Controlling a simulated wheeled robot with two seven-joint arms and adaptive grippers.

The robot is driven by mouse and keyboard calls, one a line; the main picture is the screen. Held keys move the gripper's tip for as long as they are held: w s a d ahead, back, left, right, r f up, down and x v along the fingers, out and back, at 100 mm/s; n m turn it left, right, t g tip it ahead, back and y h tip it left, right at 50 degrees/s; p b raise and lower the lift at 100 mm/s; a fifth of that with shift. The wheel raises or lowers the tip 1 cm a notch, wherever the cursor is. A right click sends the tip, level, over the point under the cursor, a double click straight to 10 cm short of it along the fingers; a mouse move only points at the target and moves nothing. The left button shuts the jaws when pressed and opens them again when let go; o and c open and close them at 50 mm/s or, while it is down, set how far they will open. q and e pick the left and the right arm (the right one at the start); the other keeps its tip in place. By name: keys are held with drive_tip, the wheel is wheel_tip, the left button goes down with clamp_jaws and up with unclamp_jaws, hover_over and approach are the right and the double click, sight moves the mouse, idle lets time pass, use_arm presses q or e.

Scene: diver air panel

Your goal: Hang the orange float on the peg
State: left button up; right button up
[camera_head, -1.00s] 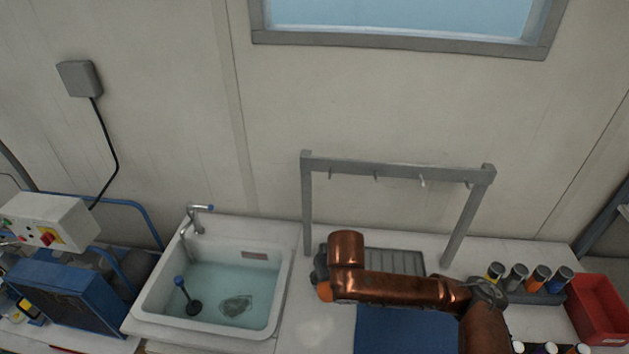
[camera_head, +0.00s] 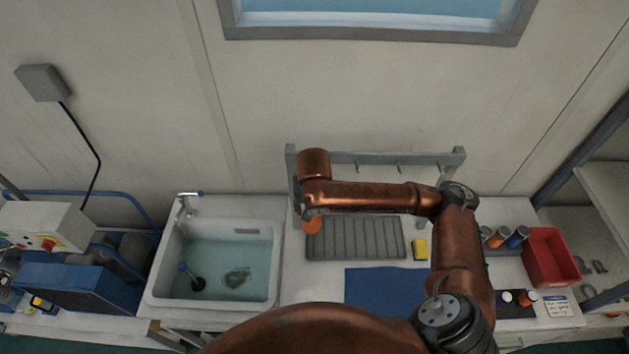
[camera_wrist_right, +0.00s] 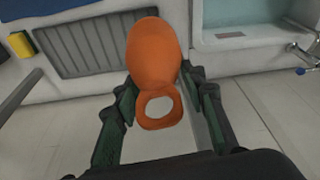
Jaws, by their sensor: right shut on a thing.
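The orange float (camera_head: 311,224) hangs below the end of my right arm in the head view, at the left end of the grey rack. In the right wrist view the float (camera_wrist_right: 158,50) lies between the two fingers, with its ring end towards the wrist. My right gripper (camera_wrist_right: 160,85) is shut on it. The grey rack (camera_head: 456,158) stands against the back wall. Short pegs under its top bar show, one of them near the middle (camera_head: 399,168). My arm covers the left part of the rack. My left gripper is not in view.
A water-filled sink (camera_head: 274,270) is to the left. Below the rack are a grey ribbed tray (camera_head: 355,240), a yellow sponge (camera_head: 420,249) and a blue mat (camera_head: 380,288). Several bottles (camera_head: 500,237) and a red bin (camera_head: 550,258) stand at the right.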

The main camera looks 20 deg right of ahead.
drive_tip(key=shift+m+g, duration=0.4)
drive_tip(key=shift+m, duration=0.2)
drive_tip(key=r+p, duration=0.4)
drive_tip(key=r, duration=0.1)
drive_tip(key=shift+s+d, duration=0.35)
drive_tip(key=shift+s, duration=0.05)
drive_tip(key=shift+d+r+p, duration=0.1)
drive_tip(key=shift+r+p, duration=0.1)
drive_tip(key=shift+p, duration=0.35)
drive_tip(key=shift+w+d, duration=0.1)
drive_tip(key=shift+w, duration=0.15)
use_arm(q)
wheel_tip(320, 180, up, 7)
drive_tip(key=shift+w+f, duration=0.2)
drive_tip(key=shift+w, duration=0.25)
use_arm(e)
drive_tip(key=w+d+f, duration=0.1)
drive_tip(key=w+d, duration=0.3)
drive_tip(key=w, duration=0.4)
drive_tip(key=shift+w+d+f, duration=0.15)
drive_tip(key=shift+w+f, duration=0.1)
drive_tip(key=shift+w, duration=0.1)
